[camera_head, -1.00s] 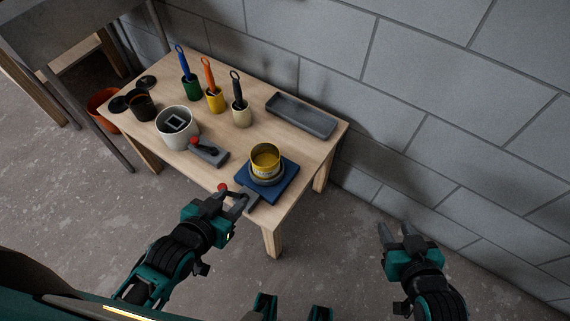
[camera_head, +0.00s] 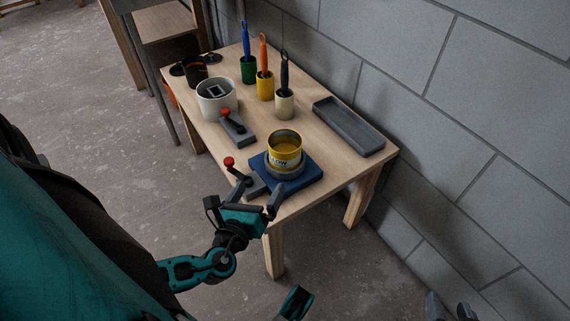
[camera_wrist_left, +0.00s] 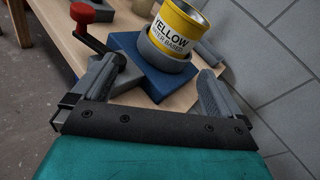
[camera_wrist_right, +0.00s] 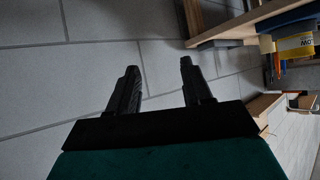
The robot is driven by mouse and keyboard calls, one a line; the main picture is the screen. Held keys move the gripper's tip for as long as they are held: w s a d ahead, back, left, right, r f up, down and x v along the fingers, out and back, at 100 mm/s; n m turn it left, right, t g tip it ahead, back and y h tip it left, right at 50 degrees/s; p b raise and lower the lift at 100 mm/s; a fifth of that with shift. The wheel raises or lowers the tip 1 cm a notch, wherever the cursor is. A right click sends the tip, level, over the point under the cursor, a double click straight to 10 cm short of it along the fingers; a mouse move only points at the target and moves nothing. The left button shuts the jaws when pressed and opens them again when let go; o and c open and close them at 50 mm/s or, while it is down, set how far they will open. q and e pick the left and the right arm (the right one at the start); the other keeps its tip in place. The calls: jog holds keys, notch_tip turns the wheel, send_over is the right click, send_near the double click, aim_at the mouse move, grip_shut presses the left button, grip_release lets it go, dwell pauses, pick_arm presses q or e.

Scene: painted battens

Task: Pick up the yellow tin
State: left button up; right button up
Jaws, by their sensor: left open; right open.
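The yellow tin (camera_head: 285,153), open at the top, stands upright in a grey ring (camera_head: 270,168) on a blue square base (camera_head: 308,177) at the table's near corner. It also shows in the left wrist view (camera_wrist_left: 172,36), lettered "YELLOW", and at the right edge of the right wrist view (camera_wrist_right: 294,43). My left gripper (camera_head: 257,196) is open at the table's near edge, short of the tin. In the left wrist view its fingers (camera_wrist_left: 157,84) are apart with the base beyond them. My right gripper (camera_head: 450,308) is open, low at the right, away from the table.
A red-knobbed lever (camera_head: 231,167) stands beside the base, close to my left gripper. A second red-knobbed grey block (camera_head: 237,130), a white pot (camera_head: 216,97), brush cups (camera_head: 265,86) and a grey tray (camera_head: 348,126) share the table (camera_head: 325,150). A block wall (camera_head: 480,100) rises behind.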

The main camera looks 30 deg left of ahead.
aim_at(278, 165)
pick_arm(q)
jog(key=m, duration=0.1)
jog(key=m+t, duration=0.1)
jog(key=m+b, duration=0.1)
jog(key=shift+w+d+f+m+t+h, duration=0.25)
jog(key=shift+w+m+t+h, duration=0.05)
jog(key=shift+h, duration=0.1)
jog(key=shift+w+r+m+t, duration=0.1)
jog(key=shift+w+m+t, duration=0.05)
jog(key=shift+m+t, duration=0.2)
jog(key=shift+w+m+h, duration=0.25)
jog(key=shift+w+h, duration=0.05)
jog(key=shift+w, duration=0.05)
jog(key=w, duration=0.2)
jog(key=w+b, duration=0.1)
jog(key=w+a, duration=0.1)
jog(key=w, duration=0.1)
jog(key=shift+w+r, duration=0.1)
jog(key=shift+w, duration=0.25)
jog(key=shift+w+a, duration=0.1)
jog(key=shift+w, duration=0.5)
jog(key=w, duration=0.1)
jog(key=w+b, duration=0.1)
jog(key=w, duration=0.2)
jog(key=shift+w+a+r, duration=0.1)
jog(key=shift+w+a, duration=0.05)
jog(key=shift+a, duration=0.25)
jog(key=shift+w+a, duration=0.1)
jog(key=shift+w, duration=0.2)
jog(key=shift+c, duration=0.2)
